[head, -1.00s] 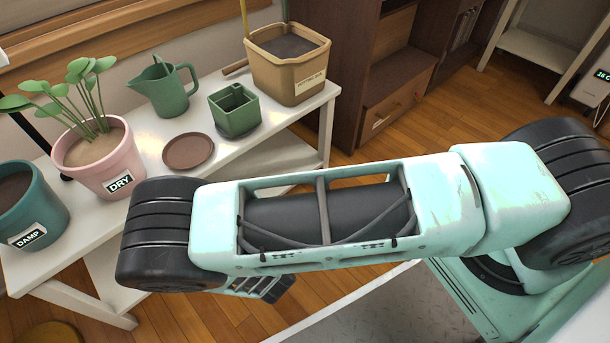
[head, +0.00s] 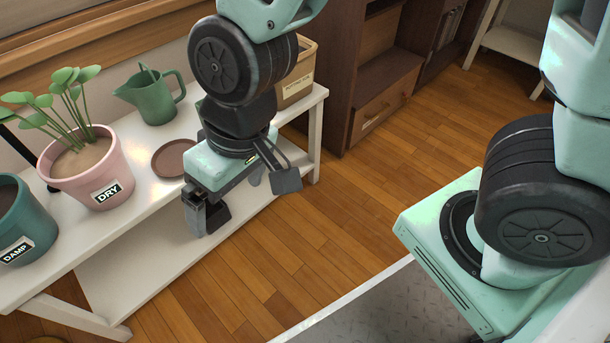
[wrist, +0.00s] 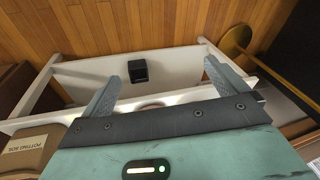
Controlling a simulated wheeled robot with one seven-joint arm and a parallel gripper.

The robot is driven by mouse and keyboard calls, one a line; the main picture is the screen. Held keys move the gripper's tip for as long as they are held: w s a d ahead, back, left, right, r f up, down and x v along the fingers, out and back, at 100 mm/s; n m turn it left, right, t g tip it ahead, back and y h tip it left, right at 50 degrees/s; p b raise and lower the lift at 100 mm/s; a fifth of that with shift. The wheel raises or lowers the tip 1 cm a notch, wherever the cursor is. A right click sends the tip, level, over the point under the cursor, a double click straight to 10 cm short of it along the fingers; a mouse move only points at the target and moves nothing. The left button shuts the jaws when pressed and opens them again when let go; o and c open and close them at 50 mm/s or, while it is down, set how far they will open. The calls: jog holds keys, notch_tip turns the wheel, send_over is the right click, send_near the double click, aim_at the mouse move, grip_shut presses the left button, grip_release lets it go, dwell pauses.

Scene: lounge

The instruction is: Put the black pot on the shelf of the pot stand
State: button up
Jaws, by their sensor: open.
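The pot stand (head: 62,312) is white, with a top board and a lower shelf (head: 150,262); the shelf also shows in the wrist view (wrist: 178,68). My gripper (head: 246,196) is open, hanging downward at the stand's front edge, with its fingers in front of the lower shelf in the picture. My arm hides part of the stand's right half.
On the top board stand a teal DAMP pot (head: 22,225), a pink DRY pot (head: 90,175) with a plant, a green watering can (head: 152,100), a brown saucer (head: 175,158) and a tan potting soil bin (head: 297,88). A wooden cabinet (head: 385,90) stands behind right. Floor (head: 350,210) is clear.

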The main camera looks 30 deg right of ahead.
jog(key=s+d+r+n+h, duration=0.2)
jog(key=s+d+r, duration=0.2)
jog(key=s+d, duration=0.2)
jog(key=d, duration=0.2)
jog(key=shift+d+g, duration=0.35)
jog(key=shift+g, duration=0.05)
jog(key=shift+r, duration=0.1)
notch_tip(320, 180, up, 46)
jog(key=p, duration=4.6)
